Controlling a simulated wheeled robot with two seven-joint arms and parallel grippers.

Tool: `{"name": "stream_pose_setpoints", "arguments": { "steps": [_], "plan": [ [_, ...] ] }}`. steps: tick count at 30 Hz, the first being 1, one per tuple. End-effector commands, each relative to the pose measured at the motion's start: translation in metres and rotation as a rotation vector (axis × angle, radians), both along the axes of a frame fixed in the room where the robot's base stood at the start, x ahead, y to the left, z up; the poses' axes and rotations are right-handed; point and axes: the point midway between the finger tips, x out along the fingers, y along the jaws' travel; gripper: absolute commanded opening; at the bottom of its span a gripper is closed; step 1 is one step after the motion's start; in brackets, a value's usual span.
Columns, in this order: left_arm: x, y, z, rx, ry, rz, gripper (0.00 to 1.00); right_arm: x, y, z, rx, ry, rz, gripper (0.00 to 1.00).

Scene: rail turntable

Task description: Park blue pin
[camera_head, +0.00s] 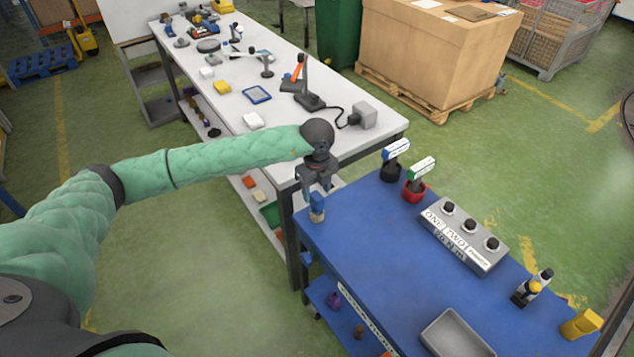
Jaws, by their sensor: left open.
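A small upright piece with a blue upper part and a tan lower part, which looks like the blue pin (317,210), stands at the far left corner of the blue table (370,255). My left gripper (317,193) points down right over it, with its open fingers at the top of the piece. The fingers partly hide the piece, and I cannot tell if they touch it. A grey box (464,235) with three black-topped round fittings and white labels reading ONE and TWO sits at the table's right. My right gripper is out of view.
A blue-labelled sign (396,148) on a black base and a green-labelled sign (421,167) in a red base stand at the back edge. A grey tray (456,335), a black-and-yellow item (529,290) and a yellow block (581,323) are nearer. The table's middle is clear.

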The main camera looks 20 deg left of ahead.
Motion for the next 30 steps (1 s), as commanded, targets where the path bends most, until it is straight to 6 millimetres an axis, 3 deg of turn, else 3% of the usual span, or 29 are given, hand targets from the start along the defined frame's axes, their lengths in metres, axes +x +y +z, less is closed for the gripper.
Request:
{"name": "stream_pose_setpoints", "arguments": {
  "steps": [3,9,21,29,30],
  "plan": [
    [0.0,0.0,-0.019,-0.001,-0.001,0.0,0.53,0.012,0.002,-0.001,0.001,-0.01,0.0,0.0],
    [0.0,0.0,-0.037,0.0,0.0,-0.001,0.53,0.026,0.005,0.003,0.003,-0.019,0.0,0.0],
    [0.0,0.0,-0.041,-0.001,0.0,-0.001,0.53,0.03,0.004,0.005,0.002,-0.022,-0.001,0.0],
    [0.0,0.0,-0.041,-0.001,0.0,-0.001,0.02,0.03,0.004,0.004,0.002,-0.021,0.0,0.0],
    [0.0,0.0,-0.041,-0.001,0.0,-0.001,0.23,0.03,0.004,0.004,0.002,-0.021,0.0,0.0]
  ]
}}
